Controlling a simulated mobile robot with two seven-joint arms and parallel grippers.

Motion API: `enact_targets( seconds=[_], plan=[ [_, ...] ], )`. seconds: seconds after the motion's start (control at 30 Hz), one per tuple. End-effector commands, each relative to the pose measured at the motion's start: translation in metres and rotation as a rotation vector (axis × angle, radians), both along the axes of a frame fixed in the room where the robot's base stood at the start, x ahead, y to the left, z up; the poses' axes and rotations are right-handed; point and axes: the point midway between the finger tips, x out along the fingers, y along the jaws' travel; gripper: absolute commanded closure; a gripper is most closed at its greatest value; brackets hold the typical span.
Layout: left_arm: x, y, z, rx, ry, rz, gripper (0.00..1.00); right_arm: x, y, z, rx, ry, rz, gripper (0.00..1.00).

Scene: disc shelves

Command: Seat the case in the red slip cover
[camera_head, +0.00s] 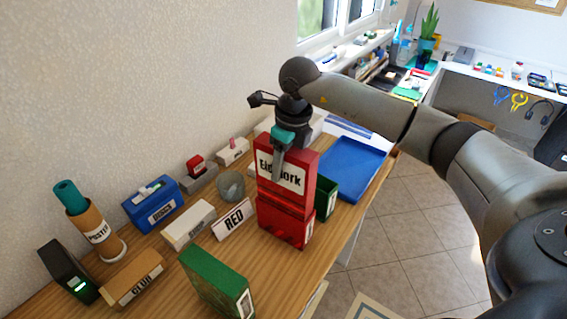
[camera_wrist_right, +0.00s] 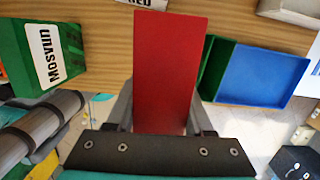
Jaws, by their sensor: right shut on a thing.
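A red case (camera_head: 302,176) with a white label reading roughly "Eidmork" is held upright by my right gripper (camera_head: 284,140), which is shut on its top. The red slip cover (camera_head: 282,223) stands on the table directly below the case. The case's lower end meets or overlaps the cover's top; I cannot tell how far it is inside. In the right wrist view the case (camera_wrist_right: 168,65) shows as a red face between the fingers (camera_wrist_right: 163,117) and hides the cover. My left gripper is not in view.
A "RED" sign (camera_head: 232,218) stands left of the cover. A green box (camera_head: 325,196) and blue tray (camera_head: 352,165) are close on the right. A green case (camera_head: 214,280) stands in front left. A glass (camera_head: 231,186) and white box (camera_head: 189,225) stand further left.

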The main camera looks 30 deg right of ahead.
Motion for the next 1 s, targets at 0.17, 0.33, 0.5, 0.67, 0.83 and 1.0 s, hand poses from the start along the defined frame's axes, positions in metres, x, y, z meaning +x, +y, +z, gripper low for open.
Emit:
enact_targets(
  seconds=[0.17, 0.33, 0.5, 0.67, 0.83, 1.0],
  plan=[
    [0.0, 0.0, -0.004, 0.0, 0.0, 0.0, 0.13, 0.0, 0.0, -0.005, 0.0, -0.002, 0.0, 1.0],
    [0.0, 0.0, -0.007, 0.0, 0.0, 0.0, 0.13, 0.0, 0.0, -0.009, 0.0, -0.002, 0.0, 1.0],
    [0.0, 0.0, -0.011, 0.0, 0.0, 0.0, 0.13, 0.0, 0.0, -0.013, 0.0, -0.001, 0.0, 1.0],
    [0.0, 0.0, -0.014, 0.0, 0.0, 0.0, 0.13, 0.0, 0.0, -0.017, 0.0, -0.001, 0.0, 1.0],
    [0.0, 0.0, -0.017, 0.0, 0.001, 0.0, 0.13, 0.0, 0.0, -0.022, 0.0, -0.001, 0.0, 1.0],
    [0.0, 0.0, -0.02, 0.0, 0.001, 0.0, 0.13, 0.0, 0.0, -0.026, 0.0, -0.001, 0.0, 1.0]
  ],
)
